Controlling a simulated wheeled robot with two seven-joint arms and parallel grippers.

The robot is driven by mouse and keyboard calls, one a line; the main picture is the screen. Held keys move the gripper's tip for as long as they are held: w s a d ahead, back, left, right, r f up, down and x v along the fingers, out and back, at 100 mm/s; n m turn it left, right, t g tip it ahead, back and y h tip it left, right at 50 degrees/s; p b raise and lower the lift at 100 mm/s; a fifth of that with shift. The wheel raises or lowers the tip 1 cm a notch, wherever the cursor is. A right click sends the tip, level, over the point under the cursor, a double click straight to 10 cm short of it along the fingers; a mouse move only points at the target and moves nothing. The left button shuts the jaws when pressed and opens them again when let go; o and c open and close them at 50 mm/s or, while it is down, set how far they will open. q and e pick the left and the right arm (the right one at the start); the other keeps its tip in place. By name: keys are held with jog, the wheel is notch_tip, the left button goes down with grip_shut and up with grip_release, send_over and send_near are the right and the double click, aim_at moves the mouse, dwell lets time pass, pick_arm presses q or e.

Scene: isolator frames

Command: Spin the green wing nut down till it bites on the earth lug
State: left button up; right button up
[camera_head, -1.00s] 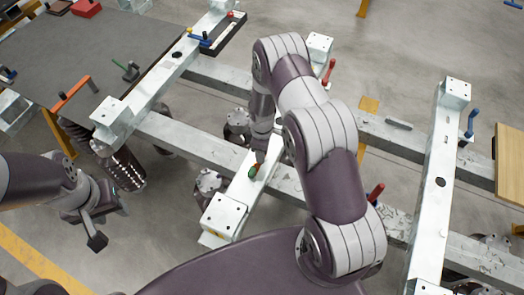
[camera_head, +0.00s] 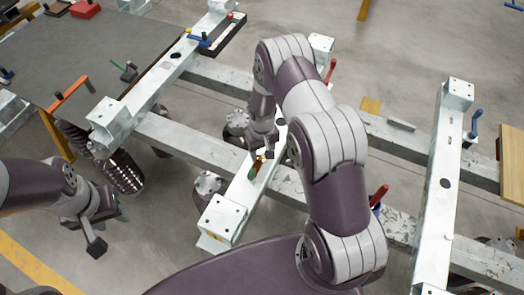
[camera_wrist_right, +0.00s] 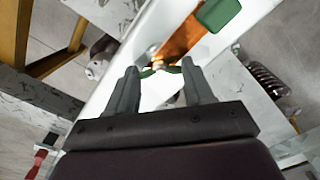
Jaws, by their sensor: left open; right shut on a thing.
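The green wing nut (camera_wrist_right: 175,69) sits on a small brass-coloured stud between my right fingertips in the right wrist view. My right gripper (camera_wrist_right: 160,75) is shut on it, one finger at each wing. A copper-coloured strip, apparently the earth lug (camera_wrist_right: 183,38), lies just beyond the nut on a pale beam, with a green block (camera_wrist_right: 218,14) at its far end. I cannot tell whether the nut touches the lug. In the head view the green block (camera_head: 253,172) shows beside my right gripper (camera_head: 268,155). My left gripper (camera_head: 107,226) is open and empty, away at the left.
The pale crossbeam (camera_head: 240,190) carries the lug and a raised end block (camera_head: 222,217). Red-handled clamps (camera_head: 379,195) and (camera_head: 330,70) stand close to my right arm. A dark table (camera_head: 100,50) with an orange-handled clamp (camera_head: 70,93) lies upper left.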

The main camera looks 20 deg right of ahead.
jog(key=m, duration=0.4)
jog(key=shift+m+b, duration=0.3)
jog(key=shift+b, duration=0.05)
jog(key=m, duration=0.3)
jog(key=shift+w+m, duration=0.1)
jog(key=shift+m, duration=0.2)
jog(key=m, duration=0.4)
jog(key=shift+b, duration=0.4)
jog(key=m, duration=0.9)
jog(key=shift+r+m+b, duration=0.1)
jog(key=shift+m+b, duration=0.2)
jog(key=m, duration=1.3)
jog(key=shift+w, duration=0.1)
jog(key=shift+m, duration=0.3)
